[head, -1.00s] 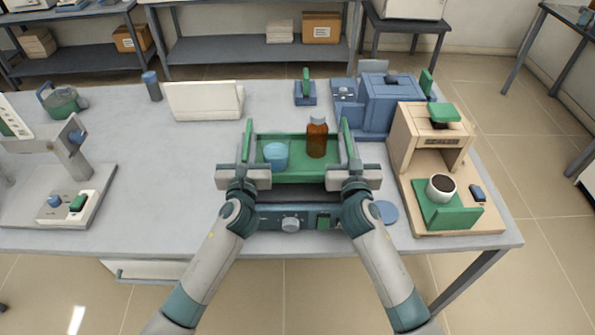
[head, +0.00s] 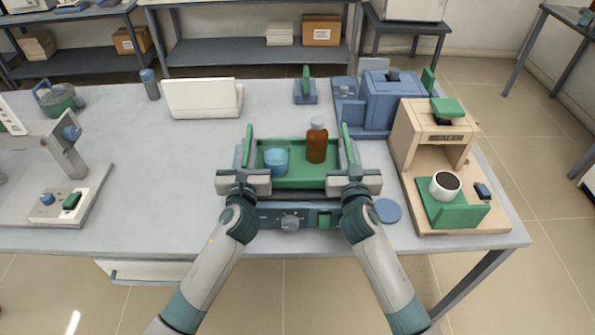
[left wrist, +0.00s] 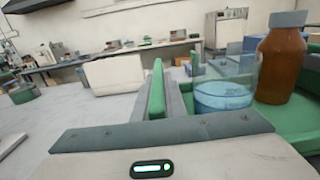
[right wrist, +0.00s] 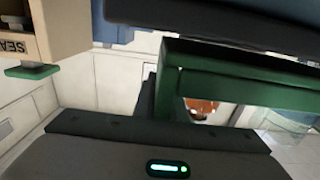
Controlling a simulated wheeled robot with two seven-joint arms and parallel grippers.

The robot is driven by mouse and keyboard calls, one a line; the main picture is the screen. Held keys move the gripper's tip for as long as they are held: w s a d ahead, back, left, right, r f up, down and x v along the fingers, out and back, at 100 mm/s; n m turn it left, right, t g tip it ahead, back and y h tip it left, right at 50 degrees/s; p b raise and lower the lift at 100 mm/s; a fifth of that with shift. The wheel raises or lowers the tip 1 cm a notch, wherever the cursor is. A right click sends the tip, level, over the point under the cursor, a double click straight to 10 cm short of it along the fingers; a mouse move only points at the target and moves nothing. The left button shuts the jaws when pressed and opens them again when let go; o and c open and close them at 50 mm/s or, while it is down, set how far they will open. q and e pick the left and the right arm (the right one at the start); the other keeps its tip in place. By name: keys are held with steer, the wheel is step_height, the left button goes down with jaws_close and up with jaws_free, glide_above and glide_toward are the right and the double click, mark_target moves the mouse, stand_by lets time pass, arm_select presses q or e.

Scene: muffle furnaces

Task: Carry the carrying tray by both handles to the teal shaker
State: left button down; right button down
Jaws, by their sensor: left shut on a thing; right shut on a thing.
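The green carrying tray (head: 300,183) is level in the head view, with a green handle standing at each side. It holds a blue beaker (head: 276,159) and an upright brown bottle (head: 317,145); both also show in the left wrist view. My left gripper (head: 244,178) is shut on the left handle (left wrist: 157,90). My right gripper (head: 353,178) is shut on the right handle (right wrist: 168,85). A dark teal device with a knob and green switch, seemingly the teal shaker (head: 268,219), shows just below the tray's near edge. Its top is mostly hidden, so I cannot tell whether they touch.
A beige sealer (head: 410,140) with a white cup (head: 445,185) stands close on the right, near a blue disc (head: 388,210). A blue machine (head: 385,100) is behind it. A white box (head: 203,100) stands behind left. The table (head: 160,175) left of the tray is clear.

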arm_select(q)
steer(key=shift+f+b, duration=0.3)
steer(key=shift+f, duration=0.15)
arm_select(e)
steer(key=shift+f, duration=0.4)
arm_select(q)
steer(key=c, duration=2.2)
jaws_free()
steer(key=shift+f, duration=0.15)
arm_select(e)
steer(key=c, duration=2.2)
jaws_free()
steer(key=shift+f, duration=0.15)
arm_select(q)
steer(key=o, duration=0.4)
arm_select(e)
steer(key=o, duration=0.4)
arm_select(q)
steer(key=shift+s, duration=0.1)
steer(key=s, duration=1.2)
steer(key=shift+d, duration=0.15)
arm_select(e)
steer(key=shift+s, duration=0.2)
steer(key=s, duration=1.1)
steer(key=shift+s+d, duration=0.15)
steer(key=shift+s, duration=0.2)
steer(key=shift+r, duration=0.2)
